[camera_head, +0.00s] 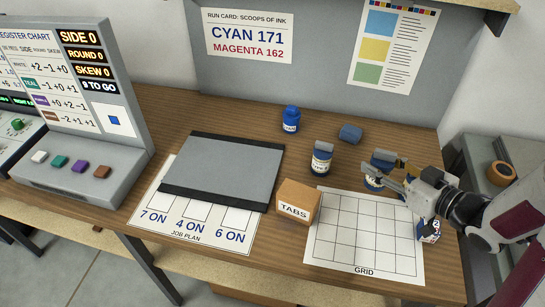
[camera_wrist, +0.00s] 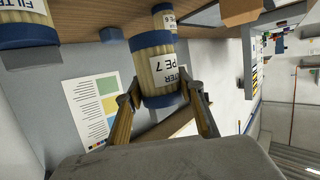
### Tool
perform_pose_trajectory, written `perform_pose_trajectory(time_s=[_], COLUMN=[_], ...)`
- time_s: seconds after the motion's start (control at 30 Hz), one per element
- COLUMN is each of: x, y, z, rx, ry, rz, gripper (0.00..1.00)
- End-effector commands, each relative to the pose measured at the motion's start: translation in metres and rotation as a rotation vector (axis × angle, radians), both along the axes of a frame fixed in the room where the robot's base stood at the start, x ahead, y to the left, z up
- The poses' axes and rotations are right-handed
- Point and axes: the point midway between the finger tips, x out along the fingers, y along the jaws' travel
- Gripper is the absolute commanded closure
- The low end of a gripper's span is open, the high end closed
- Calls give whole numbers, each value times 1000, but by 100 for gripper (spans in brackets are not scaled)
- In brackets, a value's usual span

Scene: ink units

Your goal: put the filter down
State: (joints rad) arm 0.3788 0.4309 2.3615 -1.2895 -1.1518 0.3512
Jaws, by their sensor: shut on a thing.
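My gripper (camera_head: 392,178) is at the right of the table, over the back right part of the grid sheet. In the wrist view my gripper (camera_wrist: 165,112) has a finger on each side of a pale ribbed filter (camera_wrist: 153,66) with blue ends and is shut on it. Its label is partly visible and ends in "PE 7". In the head view the held filter (camera_head: 372,183) is partly hidden by the fingers. I cannot tell whether it touches the table. Another filter (camera_head: 321,158) stands upright behind the grid sheet (camera_head: 350,232).
A box marked TABS (camera_head: 297,202) sits at the sheet's left edge. A blue jar (camera_head: 291,120) and a blue-grey object (camera_head: 350,133) are behind. Another labelled container (camera_head: 430,232) is under my wrist. A grey panel (camera_head: 225,165) covers part of the job plan. Most grid cells are clear.

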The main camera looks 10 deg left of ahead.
Motion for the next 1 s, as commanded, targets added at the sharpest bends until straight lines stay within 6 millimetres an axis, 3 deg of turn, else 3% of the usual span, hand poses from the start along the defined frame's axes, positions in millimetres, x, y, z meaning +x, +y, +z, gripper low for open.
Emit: perform_pose_trajectory(time_s=[0.37, 1.0], x=[11, 45], y=[21, 126], z=[1, 6], rx=[1, 1], ry=[-1, -1], rz=[10, 44], gripper=[86, 86])
